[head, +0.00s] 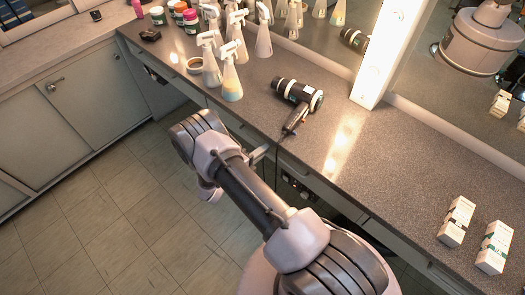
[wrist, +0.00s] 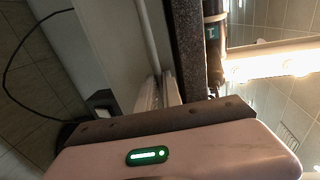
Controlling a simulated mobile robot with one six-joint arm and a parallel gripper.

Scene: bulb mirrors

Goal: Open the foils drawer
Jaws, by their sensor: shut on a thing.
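My gripper (head: 261,153) is at the drawer fronts below the edge of the grey speckled counter. In the wrist view its pale fingers (wrist: 163,90) are close together against a pale drawer front (wrist: 112,45), just under the counter edge. They are shut on what appears to be the drawer's handle. The handle itself is mostly hidden by my gripper, and no label is readable. I see no clear gap at the drawer, and its inside does not show.
A black hair dryer (head: 299,97) lies on the counter above my gripper, its cord hanging over the edge. Spray bottles (head: 231,80) stand to the left; two white boxes (head: 456,221) stand at the right. The tiled floor (head: 110,205) is clear.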

